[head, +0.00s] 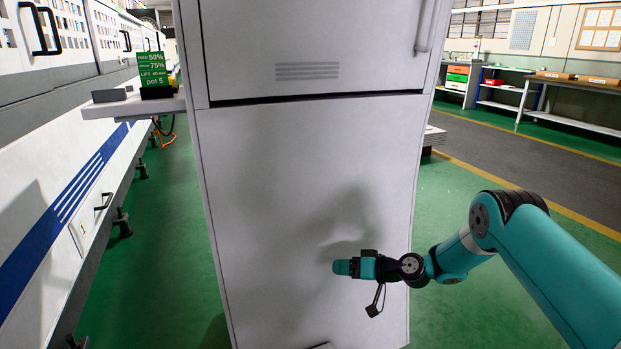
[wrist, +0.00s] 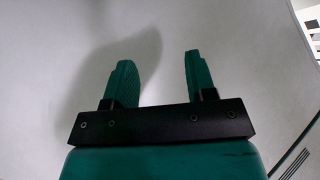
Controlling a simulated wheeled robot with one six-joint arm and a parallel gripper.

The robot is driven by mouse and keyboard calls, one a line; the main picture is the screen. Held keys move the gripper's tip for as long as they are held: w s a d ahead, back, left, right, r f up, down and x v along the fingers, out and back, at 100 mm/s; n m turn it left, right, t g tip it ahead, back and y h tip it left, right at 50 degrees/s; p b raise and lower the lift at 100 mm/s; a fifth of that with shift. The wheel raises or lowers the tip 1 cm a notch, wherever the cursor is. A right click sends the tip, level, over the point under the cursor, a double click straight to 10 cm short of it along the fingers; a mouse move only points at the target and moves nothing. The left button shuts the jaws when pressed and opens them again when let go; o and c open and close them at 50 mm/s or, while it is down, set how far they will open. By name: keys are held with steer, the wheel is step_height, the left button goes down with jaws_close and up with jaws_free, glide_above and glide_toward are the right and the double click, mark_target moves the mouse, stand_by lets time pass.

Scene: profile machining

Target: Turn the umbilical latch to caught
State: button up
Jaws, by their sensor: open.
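My gripper (wrist: 158,82) is open and empty in the wrist view, its two green fingers apart in front of a plain pale panel. In the head view my gripper (head: 340,267) is at the lower middle, in front of the tall white cabinet (head: 270,190), with its shadow on the panel. I cannot make out an umbilical latch in either view. A small dark piece at the cabinet's foot (head: 322,346) is cut off by the picture's lower edge, and I cannot tell what it is.
A green sign (head: 153,75) stands on a grey shelf (head: 130,107) at the left, beside a long white machine (head: 60,200) with a blue stripe. Green floor (head: 170,220) is open between machine and cabinet. Workbenches (head: 560,112) stand far right.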

steer(key=s+a+r+n+g+h, duration=0.25)
steer(key=s+r, duration=0.45)
steer(key=r, duration=0.4)
steer(key=s+a+r+n+g+h, duration=0.1)
steer(key=s+a+r+g, duration=0.15)
steer(key=s+r, duration=0.75)
steer(key=s+d+r+g+h, duration=0.1)
steer(key=s+d+r, duration=0.2)
steer(key=s, duration=0.5)
steer(key=s+d+r+h, duration=0.2)
steer(key=s+r, duration=0.1)
steer(key=s, duration=0.5)
steer(key=s+d+r+g+h, duration=0.1)
steer(key=s+d+r, duration=0.15)
steer(key=s, duration=0.65)
step_height(320, 180, up, 24)
steer(key=p, duration=2.4)
steer(key=shift+w+d, duration=0.25)
steer(key=shift+w, duration=0.05)
steer(key=shift+w+f, duration=0.1)
steer(key=shift+f, duration=0.05)
